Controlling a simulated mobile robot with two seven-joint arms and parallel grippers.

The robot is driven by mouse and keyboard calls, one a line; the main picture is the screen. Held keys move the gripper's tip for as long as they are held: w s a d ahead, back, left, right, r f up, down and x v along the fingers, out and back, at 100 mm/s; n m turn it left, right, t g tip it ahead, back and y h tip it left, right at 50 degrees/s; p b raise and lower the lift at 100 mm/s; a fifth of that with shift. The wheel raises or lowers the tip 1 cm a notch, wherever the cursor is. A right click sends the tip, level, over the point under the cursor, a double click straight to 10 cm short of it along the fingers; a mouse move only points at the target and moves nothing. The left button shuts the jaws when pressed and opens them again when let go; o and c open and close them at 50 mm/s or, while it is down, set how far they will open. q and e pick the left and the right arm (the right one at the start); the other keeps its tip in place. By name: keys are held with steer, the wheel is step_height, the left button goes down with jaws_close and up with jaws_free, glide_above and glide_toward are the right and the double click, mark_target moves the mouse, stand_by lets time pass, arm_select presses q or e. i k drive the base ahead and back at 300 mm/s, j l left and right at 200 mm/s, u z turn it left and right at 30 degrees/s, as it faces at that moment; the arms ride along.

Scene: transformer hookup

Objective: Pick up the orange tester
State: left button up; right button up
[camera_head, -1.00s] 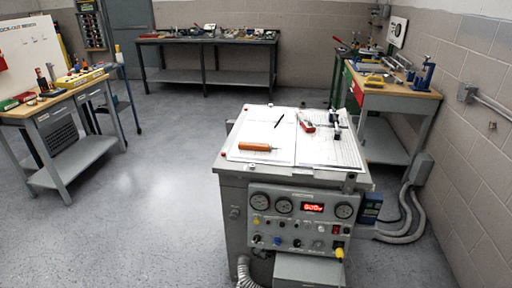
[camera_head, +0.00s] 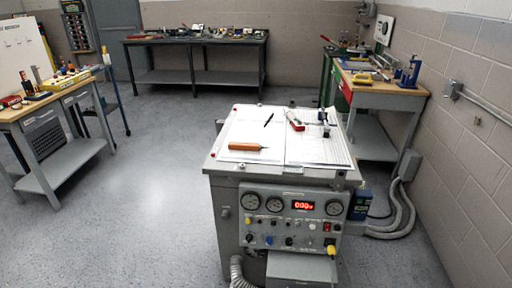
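An orange tool (camera_head: 245,146), which looks like the tester, lies on its side on white paper on top of the grey cabinet (camera_head: 214,166). It has a thick orange handle at the left and what looks like a thin tip at the right. It lies near the front left of the top, with nothing touching it from above. Neither of my grippers is in view.
A red and white item (camera_head: 295,122), a black pen-like item (camera_head: 269,120) and small dark parts (camera_head: 325,124) share the cabinet top. Workbenches stand at the left (camera_head: 62,165), back (camera_head: 193,79) and right (camera_head: 372,139). Open floor (camera_head: 150,200) lies left of the cabinet.

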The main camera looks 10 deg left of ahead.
mark_target(242, 146)
steer(key=z, duration=0.4)
steer(key=j+z, duration=0.15)
steer(key=z, duration=0.25)
steer(key=j+z, duration=0.15)
steer(key=z, duration=0.3)
steer(key=j+z, duration=0.7)
steer(key=k+j+z, duration=0.15)
steer(key=j, duration=0.15)
steer(key=k+j+z, duration=0.15)
steer(key=j, duration=0.2)
steer(key=j+z, duration=0.15)
steer(key=j, duration=0.15)
steer(key=k+j+z, duration=0.1)
steer(key=k+j, duration=0.2)
steer(key=j, duration=0.25)
steer(key=k+j+z, duration=0.1)
steer(key=k+j, duration=0.25)
steer(key=j, duration=0.2)
steer(key=k+j+z, duration=0.15)
steer(key=k+j, duration=0.2)
steer(key=j, duration=0.15)
